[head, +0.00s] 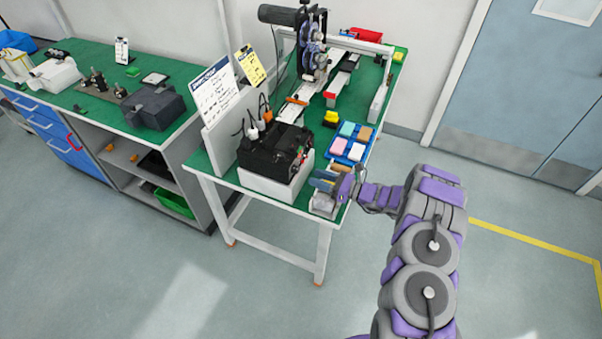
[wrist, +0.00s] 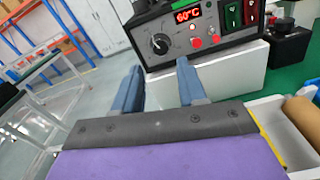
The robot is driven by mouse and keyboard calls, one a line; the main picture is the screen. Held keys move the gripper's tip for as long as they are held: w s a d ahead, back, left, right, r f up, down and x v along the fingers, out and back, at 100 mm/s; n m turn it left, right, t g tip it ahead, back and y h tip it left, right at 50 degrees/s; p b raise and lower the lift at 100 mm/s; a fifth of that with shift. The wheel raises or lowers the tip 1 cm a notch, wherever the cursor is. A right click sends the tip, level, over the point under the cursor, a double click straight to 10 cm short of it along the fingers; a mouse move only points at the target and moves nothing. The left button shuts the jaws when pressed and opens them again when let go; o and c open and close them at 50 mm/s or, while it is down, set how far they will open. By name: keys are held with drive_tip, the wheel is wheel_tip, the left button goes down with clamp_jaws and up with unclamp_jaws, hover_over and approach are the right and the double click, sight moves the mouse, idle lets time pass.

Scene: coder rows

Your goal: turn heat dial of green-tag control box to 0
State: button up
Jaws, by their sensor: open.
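A black control box (wrist: 200,30) stands on a white block and fills the top of the wrist view; it is also in the head view (head: 268,150). Its front has a black round heat dial (wrist: 159,44) with a pale pointer mark, but the scale numbers are too small to read. A red display (wrist: 187,14) above it reads about 60°C. No green tag can be made out clearly. My gripper (wrist: 158,67) is open and empty, with its two blue-grey fingers apart, just in front of and below the dial. It also shows at the table's near corner in the head view (head: 323,182).
Two red buttons (wrist: 204,36) and green and red switches (wrist: 241,15) sit right of the dial. The white block (wrist: 225,65) lies below the box. A blue tray (head: 338,153) with coloured blocks is beside the box. A brown cylinder (wrist: 304,115) lies right of my gripper.

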sight(298, 170)
drive_tip(key=shift+b+x, duration=0.3)
drive_tip(key=shift+x, duration=3.05)
drive_tip(key=shift+w+d, duration=0.1)
drive_tip(key=shift+d, duration=0.05)
clamp_jaws()
